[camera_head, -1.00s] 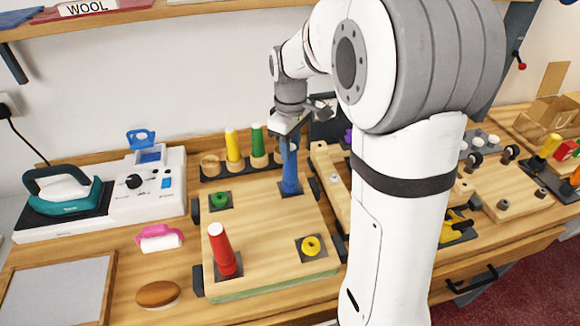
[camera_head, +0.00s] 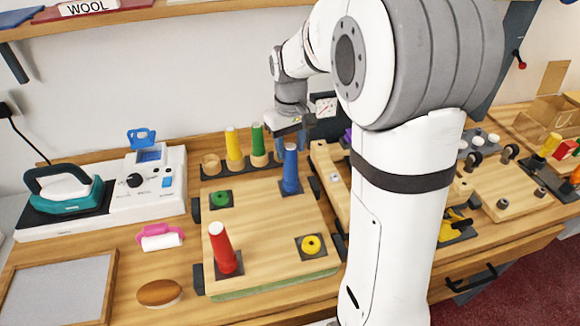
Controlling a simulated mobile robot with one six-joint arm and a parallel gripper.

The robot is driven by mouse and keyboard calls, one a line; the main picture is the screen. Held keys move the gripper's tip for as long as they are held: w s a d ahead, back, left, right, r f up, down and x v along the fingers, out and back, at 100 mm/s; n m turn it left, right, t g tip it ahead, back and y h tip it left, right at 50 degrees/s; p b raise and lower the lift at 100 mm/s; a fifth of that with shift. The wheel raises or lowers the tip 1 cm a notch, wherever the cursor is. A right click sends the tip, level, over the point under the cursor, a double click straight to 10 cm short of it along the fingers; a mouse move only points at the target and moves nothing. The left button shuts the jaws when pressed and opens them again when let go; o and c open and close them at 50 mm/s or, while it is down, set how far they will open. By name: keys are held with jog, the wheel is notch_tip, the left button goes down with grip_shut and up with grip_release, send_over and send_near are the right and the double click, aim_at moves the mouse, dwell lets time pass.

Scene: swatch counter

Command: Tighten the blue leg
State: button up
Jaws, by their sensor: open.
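The blue leg (camera_head: 290,171) stands upright on its dark square mount at the back right corner of the wooden board (camera_head: 265,225). My gripper (camera_head: 288,133) is open and sits just above and behind the top of the blue leg, apart from it as far as I can see. The fingertips are small and partly hard to make out. A red leg (camera_head: 223,248) stands at the front left corner, slightly tilted. A green socket (camera_head: 220,198) and a yellow socket (camera_head: 311,245) at the other corners hold no leg.
Behind the board, a rack holds a yellow leg (camera_head: 233,146) and a green leg (camera_head: 258,142). A gauge (camera_head: 325,107) stands at the back. Dark clamps flank the board. An iron (camera_head: 65,188), pink roller (camera_head: 158,237) and brown oval (camera_head: 159,293) lie left. My arm hides the right middle.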

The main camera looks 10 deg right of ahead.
jog(key=n, duration=0.3)
jog(key=shift+n, duration=0.3)
jog(key=n, duration=0.3)
jog(key=shift+n, duration=0.4)
jog(key=n, duration=0.7)
jog(key=shift+p, duration=0.4)
jog(key=shift+n, duration=0.3)
jog(key=n, duration=1.1)
jog(key=shift+p, duration=0.3)
